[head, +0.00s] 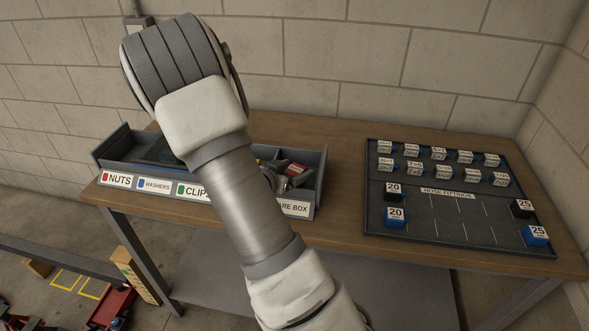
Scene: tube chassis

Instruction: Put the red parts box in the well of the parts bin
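The grey parts bin (130,168) stands on the bench, with front labels reading NUTS, WASHERS, CLIPS and one ending in "RE BOX". A small red box (295,169) with a pale label shows at the bin's right compartment, just right of my arm. Whether it rests inside or is held above the floor of that compartment I cannot tell. My gripper (273,178) is mostly hidden behind my forearm; only grey parts of it show beside the red box. Its fingertips and any contact with the box are not clear.
A dark board (450,225) with several labelled blocks lies on the right of the wooden bench (343,165). The bare strip between bin and board is free. A block wall stands behind. Red items (110,307) and yellow markings lie on the floor at lower left.

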